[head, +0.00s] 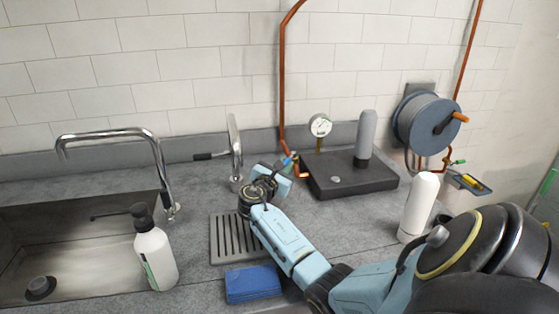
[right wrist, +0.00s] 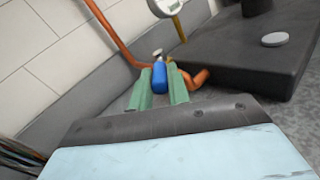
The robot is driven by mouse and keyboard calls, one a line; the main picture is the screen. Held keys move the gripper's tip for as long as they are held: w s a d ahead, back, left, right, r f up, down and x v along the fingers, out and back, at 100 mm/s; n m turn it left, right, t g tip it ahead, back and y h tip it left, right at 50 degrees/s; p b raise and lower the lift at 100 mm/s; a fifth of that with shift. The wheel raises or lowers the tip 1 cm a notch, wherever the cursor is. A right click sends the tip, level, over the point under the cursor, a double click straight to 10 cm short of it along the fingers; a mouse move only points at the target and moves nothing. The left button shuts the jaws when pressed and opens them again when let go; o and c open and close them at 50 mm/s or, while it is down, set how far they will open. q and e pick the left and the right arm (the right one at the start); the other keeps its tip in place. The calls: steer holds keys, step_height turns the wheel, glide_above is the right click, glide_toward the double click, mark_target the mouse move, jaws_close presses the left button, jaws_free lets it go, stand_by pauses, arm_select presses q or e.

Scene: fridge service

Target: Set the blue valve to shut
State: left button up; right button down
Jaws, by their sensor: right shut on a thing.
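The blue valve handle (right wrist: 160,77) sits on the copper pipe near the wall in the right wrist view. My right gripper (right wrist: 161,88) is shut on it, with one green finger on each side. In the head view the blue handle (head: 289,160) shows as a small bit at the tip of my right gripper (head: 287,167), behind the drain tray. The handle points toward my gripper in the wrist view. The valve body is mostly hidden, so I cannot tell its exact setting. My left gripper is not in view.
A dark block (head: 345,178) with a grey cylinder (head: 366,135) stands right of the valve, beside a gauge (head: 320,126).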

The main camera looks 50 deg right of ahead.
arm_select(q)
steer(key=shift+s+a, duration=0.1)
arm_select(e)
steer(key=c, duration=1.3)
jaws_free()
steer(key=shift+c, duration=0.2)
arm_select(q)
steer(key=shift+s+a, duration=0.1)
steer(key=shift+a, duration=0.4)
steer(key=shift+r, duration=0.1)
arm_select(e)
steer(key=shift+a, duration=0.1)
